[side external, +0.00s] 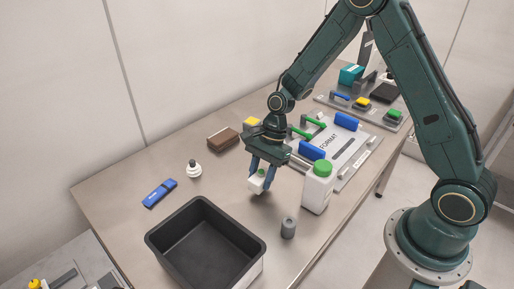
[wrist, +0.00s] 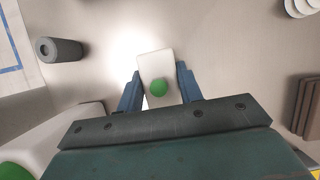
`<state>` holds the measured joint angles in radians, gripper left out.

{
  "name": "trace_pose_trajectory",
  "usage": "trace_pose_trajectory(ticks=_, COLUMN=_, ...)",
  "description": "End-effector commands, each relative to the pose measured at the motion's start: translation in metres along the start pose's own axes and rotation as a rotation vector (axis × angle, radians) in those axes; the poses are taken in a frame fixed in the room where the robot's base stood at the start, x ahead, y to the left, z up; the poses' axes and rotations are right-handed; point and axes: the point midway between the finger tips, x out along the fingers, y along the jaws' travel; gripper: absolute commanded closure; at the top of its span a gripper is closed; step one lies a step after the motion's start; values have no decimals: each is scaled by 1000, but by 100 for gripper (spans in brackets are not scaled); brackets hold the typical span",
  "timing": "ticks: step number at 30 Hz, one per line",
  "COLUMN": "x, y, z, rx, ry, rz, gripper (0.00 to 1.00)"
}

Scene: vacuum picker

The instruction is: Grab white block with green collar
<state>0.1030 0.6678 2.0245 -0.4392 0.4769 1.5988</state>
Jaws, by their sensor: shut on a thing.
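The white block with a green round collar (side external: 257,183) is between the blue fingers of my gripper (side external: 263,176) in the side view. In the wrist view the white block (wrist: 157,68) shows its green collar (wrist: 158,88) facing the camera, with one blue finger of my gripper (wrist: 157,88) on each side. My gripper is shut on the block. Whether the block touches the table or is just above it is hard to tell.
A black bin (side external: 205,243) stands at the front. A white bottle with a green cap (side external: 318,188) and a grey cylinder (side external: 288,228) stand close to the right. A brown block (side external: 223,139), a white stacked piece (side external: 194,170) and a blue item (side external: 160,193) lie to the left.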

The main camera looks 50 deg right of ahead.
Motion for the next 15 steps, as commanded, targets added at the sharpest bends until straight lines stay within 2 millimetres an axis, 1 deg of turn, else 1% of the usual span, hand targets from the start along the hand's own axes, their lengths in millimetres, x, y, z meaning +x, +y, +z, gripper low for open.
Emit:
trace_pose_trajectory(ticks=8, x=-45, y=-1, z=18, rx=-2, ry=1, rz=-5, gripper=89)
trace_pose_trajectory(ticks=15, x=-95, y=-1, z=39, rx=-1, ry=2, rz=-6, gripper=89)
